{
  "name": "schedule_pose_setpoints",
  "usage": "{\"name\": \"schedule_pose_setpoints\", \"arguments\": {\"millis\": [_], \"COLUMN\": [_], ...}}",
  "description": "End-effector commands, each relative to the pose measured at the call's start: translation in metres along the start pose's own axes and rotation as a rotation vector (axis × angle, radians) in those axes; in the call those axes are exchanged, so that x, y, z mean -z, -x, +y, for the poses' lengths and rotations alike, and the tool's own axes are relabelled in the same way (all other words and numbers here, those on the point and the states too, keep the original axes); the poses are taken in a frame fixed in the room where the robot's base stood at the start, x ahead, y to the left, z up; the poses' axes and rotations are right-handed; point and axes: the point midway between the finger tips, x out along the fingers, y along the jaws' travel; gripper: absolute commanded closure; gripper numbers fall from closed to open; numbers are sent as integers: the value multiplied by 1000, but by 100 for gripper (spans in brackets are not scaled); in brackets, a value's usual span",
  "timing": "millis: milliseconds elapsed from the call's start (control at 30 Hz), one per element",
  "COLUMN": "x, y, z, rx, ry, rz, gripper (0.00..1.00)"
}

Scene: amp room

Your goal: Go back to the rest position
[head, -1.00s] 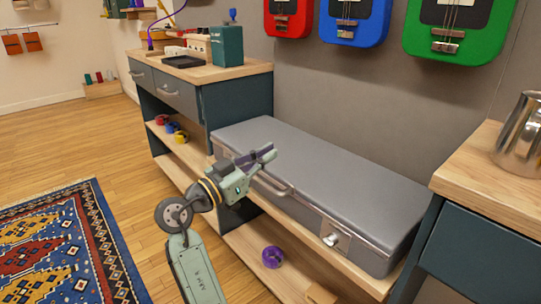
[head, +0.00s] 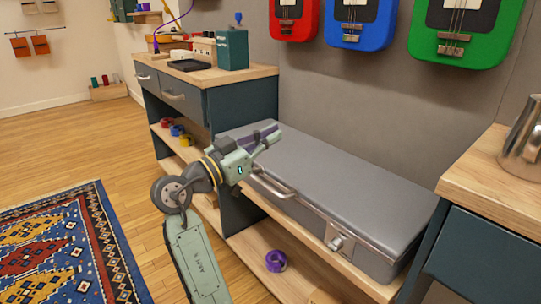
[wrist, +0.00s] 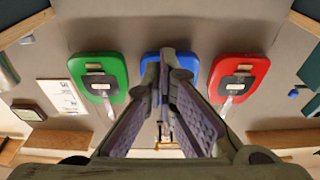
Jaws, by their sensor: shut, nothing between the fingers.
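My gripper (head: 268,138) is at the end of my pale green arm, in front of the left end of a closed grey case (head: 345,185) in the head view. The gripper is empty and its fingers are together. In the wrist view my gripper (wrist: 165,75) points toward the wall, with the blue guitar-shaped body (wrist: 178,62) behind its fingers. The gripper looks apart from the case, though the head view does not show the gap clearly.
The case lies on a low wooden bench. A left cabinet (head: 240,100) and a right cabinet (head: 470,255) flank it. A metal pitcher (head: 522,145) stands on the right one. A purple tape roll (head: 275,260) is on the lower shelf. A patterned rug (head: 50,250) lies on open floor.

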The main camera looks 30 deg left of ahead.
Motion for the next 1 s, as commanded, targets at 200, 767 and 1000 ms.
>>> {"name": "schedule_pose_setpoints", "arguments": {"millis": [200,767,1000], "x": [32,105,210], "y": [-6,42,184], "z": [0,-51,-19], "rx": [0,462,977], "ry": [-1,-101,-428], "rz": [0,251,707], "gripper": [100,100,100]}}
